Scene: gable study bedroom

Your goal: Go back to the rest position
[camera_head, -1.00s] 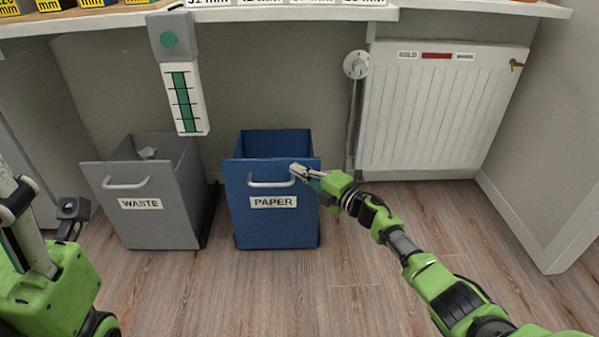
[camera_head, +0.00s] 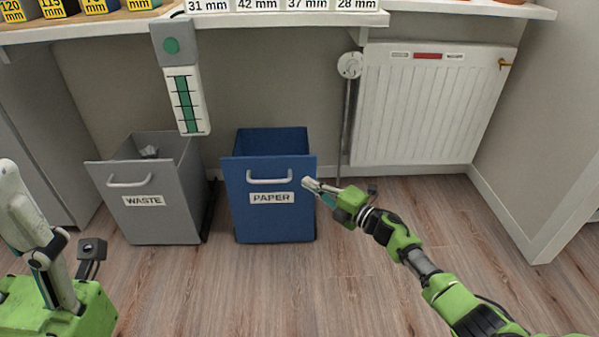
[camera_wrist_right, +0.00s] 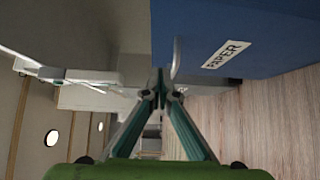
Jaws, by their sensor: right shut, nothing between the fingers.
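My right gripper (camera_head: 309,185) is shut and empty. In the head view it is at the right front edge of the blue PAPER bin (camera_head: 272,222), just right of the bin's handle and apart from the handle. In the right wrist view the fingertips of my right gripper (camera_wrist_right: 161,92) meet, with the blue bin (camera_wrist_right: 270,35) and its PAPER label at upper right. On the left, my green and white arm parts show in the head view. The fingers of my left gripper cannot be made out.
A grey WASTE bin (camera_head: 158,222) with crumpled paper inside stands left of the blue bin. A white radiator (camera_head: 430,110) hangs on the wall at right. A shelf edge (camera_head: 450,8) runs along the top. The wooden floor (camera_head: 230,290) in front is clear.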

